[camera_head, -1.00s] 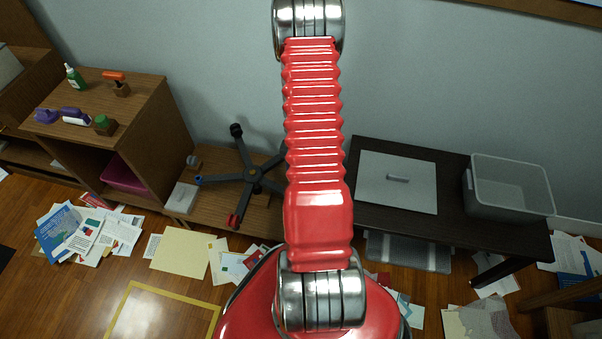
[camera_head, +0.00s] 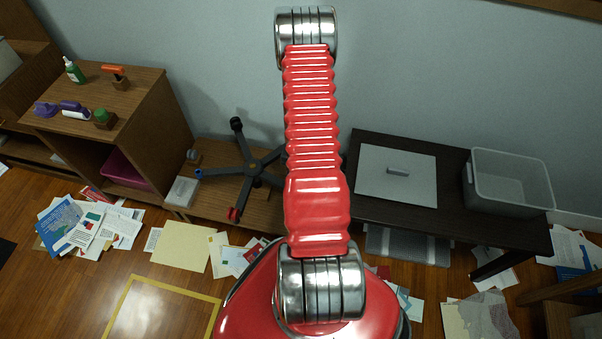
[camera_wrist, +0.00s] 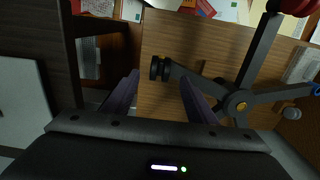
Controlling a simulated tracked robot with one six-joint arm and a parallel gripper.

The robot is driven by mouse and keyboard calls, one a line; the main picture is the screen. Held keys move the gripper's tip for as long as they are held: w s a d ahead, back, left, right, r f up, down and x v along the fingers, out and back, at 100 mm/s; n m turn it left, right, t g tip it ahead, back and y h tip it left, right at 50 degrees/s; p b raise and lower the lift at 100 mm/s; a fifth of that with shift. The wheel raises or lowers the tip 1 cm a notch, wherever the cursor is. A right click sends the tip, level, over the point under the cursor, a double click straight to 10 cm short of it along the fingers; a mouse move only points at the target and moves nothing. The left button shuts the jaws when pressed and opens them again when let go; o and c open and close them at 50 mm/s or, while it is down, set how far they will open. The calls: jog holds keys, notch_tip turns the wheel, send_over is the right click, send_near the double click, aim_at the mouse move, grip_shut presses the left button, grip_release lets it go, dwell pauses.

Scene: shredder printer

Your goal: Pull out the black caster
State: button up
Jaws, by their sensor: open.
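An upturned dark chair base (camera_head: 255,168) lies on a low wooden surface (camera_head: 208,215) against the wall; its spread legs carry casters. A black caster (camera_wrist: 160,68) sits at one leg's end in the wrist view; my arm hides that side in the head view. Another dark caster (camera_head: 236,124) stands on the wall-side leg. A red caster (camera_head: 233,214) is at the front leg and a bluish one (camera_head: 199,174) at the left. My gripper (camera_wrist: 159,80) is open; the black caster appears between its fingertips in the wrist view. Contact is not visible. The head view hides the gripper.
A wooden cabinet (camera_head: 150,118) with bottles and small tools stands left. A dark table (camera_head: 450,215) stands right, holding a grey panel (camera_head: 396,175) and a clear bin (camera_head: 508,182). Papers (camera_head: 183,247) litter the floor. A white box (camera_head: 182,191) lies left of the base.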

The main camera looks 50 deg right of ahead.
jog(key=shift+f, duration=3.25)
jog(key=shift+c, duration=0.3)
grip_shut()
jog(key=shift+r, duration=0.65)
jog(key=c, duration=0.6)
grip_release()
jog(key=shift+c, duration=0.2)
grip_shut()
jog(key=shift+r, duration=0.55)
